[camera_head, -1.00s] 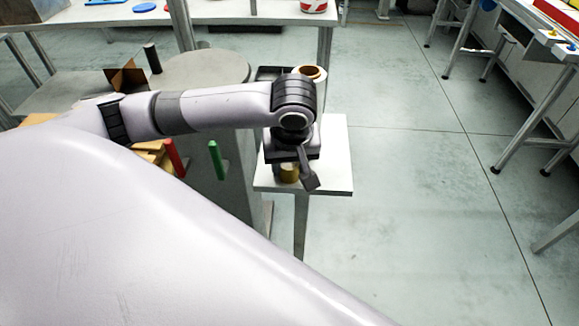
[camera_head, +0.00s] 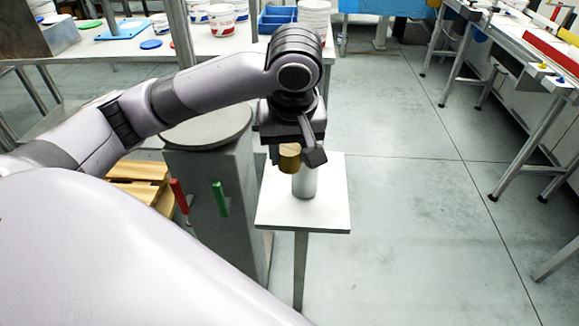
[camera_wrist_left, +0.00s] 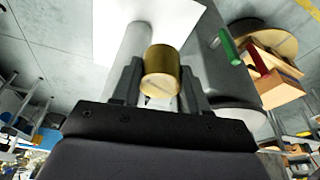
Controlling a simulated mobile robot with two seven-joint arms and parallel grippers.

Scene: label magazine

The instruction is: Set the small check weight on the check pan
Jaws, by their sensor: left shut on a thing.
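A brass-coloured cylinder, which looks like the small check weight (camera_head: 290,158), is between the fingers of my left gripper (camera_head: 292,150). In the left wrist view the weight (camera_wrist_left: 162,68) sits between the two dark fingers, which are shut on it. The gripper holds it above a small white stand (camera_head: 327,211). I cannot tell for sure which surface is the check pan. My right gripper is out of view.
A grey pedestal with a round top (camera_head: 208,128) stands left of the stand. A red handle (camera_head: 180,196) and a green handle (camera_head: 219,198) are at its front, beside wooden boxes (camera_head: 140,178). A table with tubs (camera_head: 221,19) is behind.

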